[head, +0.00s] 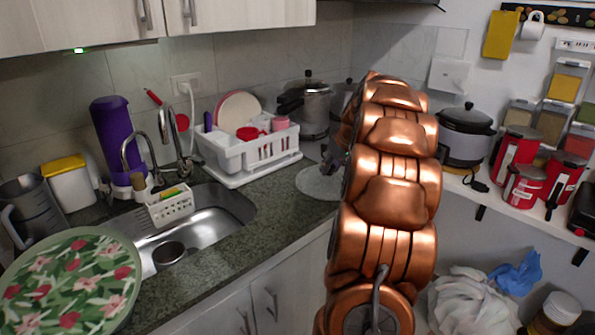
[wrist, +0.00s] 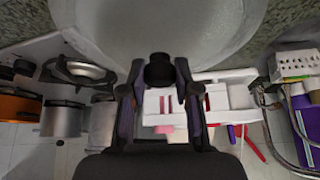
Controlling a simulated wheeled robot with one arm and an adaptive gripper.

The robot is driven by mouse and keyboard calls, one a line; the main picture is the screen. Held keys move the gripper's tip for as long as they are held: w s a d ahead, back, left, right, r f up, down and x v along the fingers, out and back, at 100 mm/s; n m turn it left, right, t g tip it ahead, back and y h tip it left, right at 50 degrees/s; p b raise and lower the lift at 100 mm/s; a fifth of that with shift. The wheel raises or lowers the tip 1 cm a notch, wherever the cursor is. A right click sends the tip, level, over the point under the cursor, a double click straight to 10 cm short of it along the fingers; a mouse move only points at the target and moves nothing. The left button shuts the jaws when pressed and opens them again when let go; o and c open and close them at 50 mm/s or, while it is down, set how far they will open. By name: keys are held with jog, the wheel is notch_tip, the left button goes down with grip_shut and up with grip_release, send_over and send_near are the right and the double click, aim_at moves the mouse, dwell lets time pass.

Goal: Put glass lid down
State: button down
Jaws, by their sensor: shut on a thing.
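The glass lid (head: 318,184) is a clear round disc, level, at the counter's front edge right of the dish rack in the head view. I cannot tell whether it touches the counter or hangs just above it. In the wrist view the lid (wrist: 160,25) fills the top of the picture. Its black knob (wrist: 158,70) sits between the two fingers of my gripper (wrist: 160,88), which is shut on it. In the head view my gripper (head: 332,158) is partly hidden by my copper arm, which also covers the lid's right side.
A white dish rack (head: 245,150) stands just left of the lid, with steel pots (head: 308,105) behind. The sink (head: 205,215) lies further left. Some counter (head: 260,215) before the rack is clear.

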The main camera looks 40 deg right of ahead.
jog(key=w+a, duration=0.1)
jog(key=w, duration=0.2)
jog(key=w+a+p, duration=0.1)
jog(key=w, duration=0.2)
jog(key=w+a+p, duration=0.1)
jog(key=w, duration=0.2)
jog(key=shift+w+f, duration=0.4)
jog(key=shift+f+p, duration=0.6)
jog(key=shift+f, duration=1.25)
jog(key=shift+f, duration=0.2)
jog(key=c, duration=0.8)
grip_release()
jog(key=shift+r, duration=0.1)
jog(key=shift+c, duration=0.2)
jog(key=shift+r, duration=0.25)
jog(key=b+v, duration=0.2)
jog(key=v, duration=0.9)
jog(key=shift+s+r, duration=0.25)
jog(key=shift+r, duration=0.1)
